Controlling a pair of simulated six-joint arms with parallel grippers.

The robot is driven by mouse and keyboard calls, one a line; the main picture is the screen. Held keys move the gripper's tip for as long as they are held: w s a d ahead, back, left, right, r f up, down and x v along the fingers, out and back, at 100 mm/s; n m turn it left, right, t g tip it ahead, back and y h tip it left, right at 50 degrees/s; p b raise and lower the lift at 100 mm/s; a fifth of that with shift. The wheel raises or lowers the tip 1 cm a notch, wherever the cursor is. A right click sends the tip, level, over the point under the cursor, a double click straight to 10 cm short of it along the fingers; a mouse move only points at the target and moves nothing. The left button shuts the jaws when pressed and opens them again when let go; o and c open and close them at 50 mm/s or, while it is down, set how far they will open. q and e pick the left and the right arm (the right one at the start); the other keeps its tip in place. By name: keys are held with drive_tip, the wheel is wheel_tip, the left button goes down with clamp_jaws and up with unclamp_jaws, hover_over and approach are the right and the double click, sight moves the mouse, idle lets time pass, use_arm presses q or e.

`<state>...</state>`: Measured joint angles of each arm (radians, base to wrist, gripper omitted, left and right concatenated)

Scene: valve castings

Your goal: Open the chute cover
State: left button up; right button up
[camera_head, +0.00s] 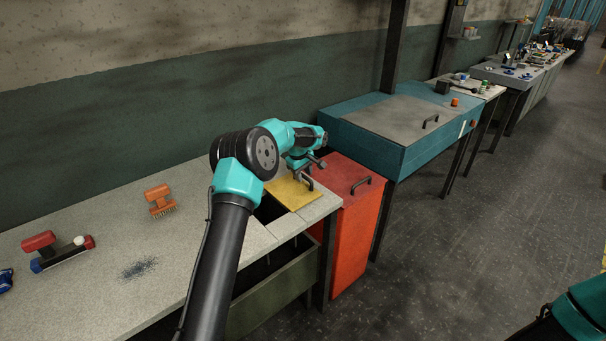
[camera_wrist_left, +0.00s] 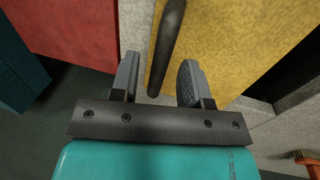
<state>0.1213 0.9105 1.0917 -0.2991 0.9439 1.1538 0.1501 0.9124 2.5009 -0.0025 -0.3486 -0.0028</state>
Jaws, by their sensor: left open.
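The chute cover is a yellow plate (camera_head: 292,194) with a dark bar handle (camera_head: 307,181), lying at the right end of the grey bench. A dark opening shows beside its left edge in the head view. In the left wrist view the yellow cover (camera_wrist_left: 225,45) fills the upper right, with a black gap at its far right. My left gripper (camera_head: 302,172) is over the cover at the handle. In the wrist view its open fingers (camera_wrist_left: 158,85) stand on either side of the handle's end (camera_wrist_left: 166,45); I cannot tell whether they touch it. My right gripper is out of view.
A red bin with a handled lid (camera_head: 343,173) stands right of the bench, then a teal cabinet (camera_head: 395,125). An orange brush (camera_head: 160,198) and a red-handled tool (camera_head: 58,250) lie on the bench's left. The wall runs behind; open floor lies right.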

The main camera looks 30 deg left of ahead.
sight(296, 188)
use_arm(q)
drive_tip(key=s+a+r, duration=0.1)
drive_tip(key=s+r, duration=0.2)
drive_tip(key=r, duration=1.4)
drive_tip(key=shift+a, duration=0.15)
drive_tip(key=shift+s+a, duration=0.1)
drive_tip(key=shift+s, duration=0.05)
